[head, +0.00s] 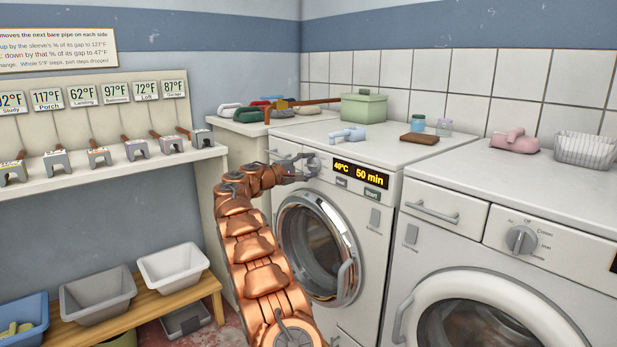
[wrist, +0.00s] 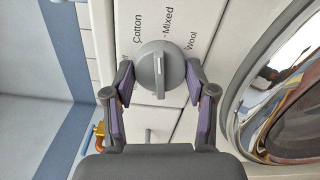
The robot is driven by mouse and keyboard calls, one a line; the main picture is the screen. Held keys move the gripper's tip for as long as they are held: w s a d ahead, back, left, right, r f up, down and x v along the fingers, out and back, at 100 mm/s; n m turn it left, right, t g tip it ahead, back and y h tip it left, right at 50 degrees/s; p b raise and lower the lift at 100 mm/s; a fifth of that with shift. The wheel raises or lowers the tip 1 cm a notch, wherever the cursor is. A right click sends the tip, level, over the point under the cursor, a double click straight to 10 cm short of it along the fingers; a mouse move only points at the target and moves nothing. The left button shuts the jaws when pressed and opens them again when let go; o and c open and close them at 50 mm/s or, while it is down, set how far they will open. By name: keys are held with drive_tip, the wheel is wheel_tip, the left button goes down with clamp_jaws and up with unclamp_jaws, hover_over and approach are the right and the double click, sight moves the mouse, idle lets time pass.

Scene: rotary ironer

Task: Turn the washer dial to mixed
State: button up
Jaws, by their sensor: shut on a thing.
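The washer (head: 375,215) has a lit display reading 40°C and 50 min. Its round grey dial (wrist: 152,68) shows in the wrist view, and part of it shows behind my gripper in the head view (head: 313,163). Labels around the dial read Cotton, Mixed (wrist: 168,20) and Wool; one further left is partly hidden. The dial's raised bar stands upright in the wrist view, its upper end towards the Mixed side; I cannot tell exactly which mark it meets. My gripper (wrist: 160,88) is shut on the dial, one purple-padded finger on each side.
A second machine (head: 480,225) with its own dial (head: 521,239) stands at the right. The washer's round door (head: 318,250) is below my gripper. A shelf (head: 100,172) is at left.

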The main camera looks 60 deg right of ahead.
drive_tip(key=shift+f+m+b, duration=0.1)
drive_tip(key=shift+m+b, duration=0.7)
drive_tip(key=shift+m, duration=0.1)
drive_tip(key=o, duration=1.2)
drive_tip(key=shift+a, duration=0.1)
drive_tip(key=v, duration=1.1)
drive_tip(key=shift+w+a, duration=0.1)
drive_tip(key=shift+a, duration=0.25)
drive_tip(key=shift+r, duration=0.25)
